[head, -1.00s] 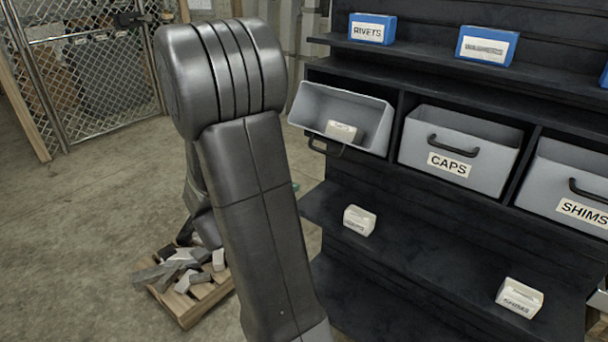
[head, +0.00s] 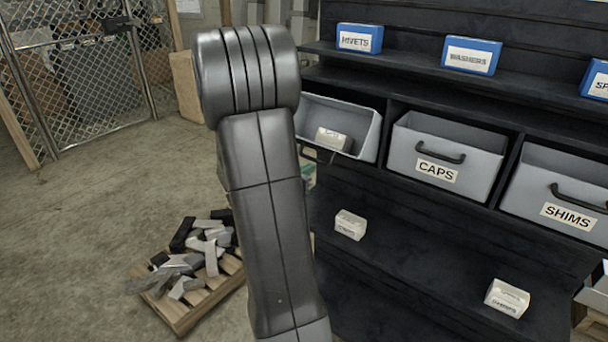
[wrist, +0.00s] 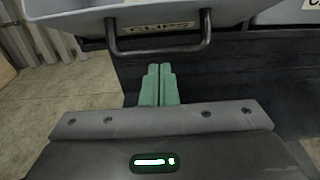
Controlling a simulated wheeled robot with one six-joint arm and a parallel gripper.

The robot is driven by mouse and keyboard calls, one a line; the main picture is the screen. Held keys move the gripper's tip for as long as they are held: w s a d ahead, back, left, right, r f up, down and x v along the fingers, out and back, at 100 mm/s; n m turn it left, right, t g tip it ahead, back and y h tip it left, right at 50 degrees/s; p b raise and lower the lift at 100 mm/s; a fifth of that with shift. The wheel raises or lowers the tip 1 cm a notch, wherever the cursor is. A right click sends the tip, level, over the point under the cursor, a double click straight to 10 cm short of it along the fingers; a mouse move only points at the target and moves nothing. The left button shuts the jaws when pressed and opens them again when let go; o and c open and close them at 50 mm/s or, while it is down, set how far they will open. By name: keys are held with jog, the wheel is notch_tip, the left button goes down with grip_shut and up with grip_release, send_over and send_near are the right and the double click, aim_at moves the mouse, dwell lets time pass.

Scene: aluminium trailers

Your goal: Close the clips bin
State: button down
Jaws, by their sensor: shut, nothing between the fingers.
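The grey clips bin (head: 338,108) sits at the left end of the bin row in the head view. It is tipped outward and open at the top, with a small white box (head: 334,138) inside. In the wrist view the bin's front (wrist: 215,12) shows at the top, with its dark handle (wrist: 160,50) and a partly covered label. My gripper (wrist: 159,70) has green fingers pressed together and empty. They point at the dark rack just below the handle, and I cannot tell whether they touch anything. My arm hides most of the gripper in the head view.
The caps bin (head: 445,155) and shims bin (head: 555,187) stand to the right in the dark rack. Blue boxes (head: 471,56) line the shelf above. White boxes (head: 350,224) sit on the shelf below. A pallet with metal scraps (head: 185,300) lies on the floor left of my arm.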

jog(key=shift+r, duration=0.15)
jog(key=shift+r+p, duration=0.25)
jog(key=shift+p, duration=0.3)
jog(key=shift+r+g+y+p, duration=0.3)
jog(key=shift+p, duration=0.1)
jog(key=shift+w+d+r+g+y+p, duration=0.6)
jog(key=shift+r+p, duration=0.9)
jog(key=shift+p, duration=1.2)
jog(key=shift+w+d+r+g+y+p, duration=0.35)
jog(key=shift+w+r+g+p, duration=0.4)
jog(key=shift+r+p, duration=1.35)
jog(key=shift+w+d+r+g+y+p, duration=0.5)
jog(key=shift+r+g+p, duration=0.35)
jog(key=shift+p, duration=2.4)
jog(key=shift+w+d+r+p, duration=0.7)
jog(key=shift+w+r, duration=0.2)
jog(key=shift+w, duration=0.1)
jog(key=shift+w+r, duration=0.1)
